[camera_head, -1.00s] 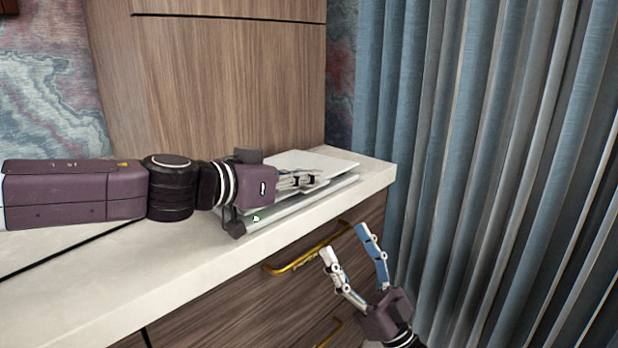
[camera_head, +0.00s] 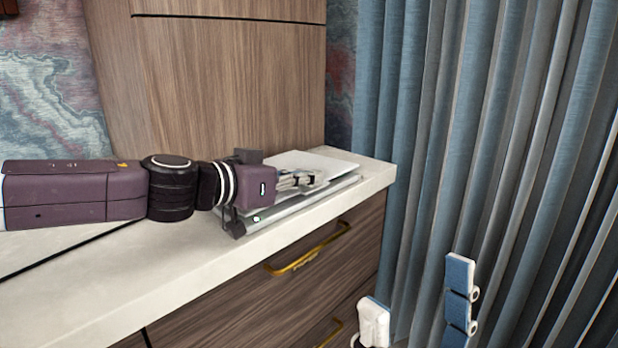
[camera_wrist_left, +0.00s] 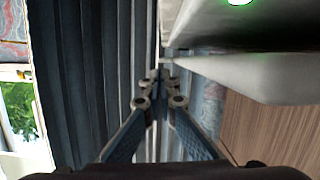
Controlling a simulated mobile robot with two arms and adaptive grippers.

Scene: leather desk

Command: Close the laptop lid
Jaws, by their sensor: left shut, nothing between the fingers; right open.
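The laptop (camera_head: 325,163) lies on the pale countertop near its right end, in the head view. Its silver lid is tilted down close to the base, with a thin gap still visible at the front and right. My left gripper (camera_head: 314,180) lies across the lid from the left, and its wrist hides the laptop's left part. In the left wrist view its fingers (camera_wrist_left: 159,90) are shut with nothing between them. I cannot tell whether they touch the lid.
The countertop (camera_head: 150,275) is clear in front of my left arm. Below it are wooden drawers with a gold handle (camera_head: 308,249). Blue-grey curtains (camera_head: 480,130) hang to the right, and a wood panel (camera_head: 230,80) stands behind.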

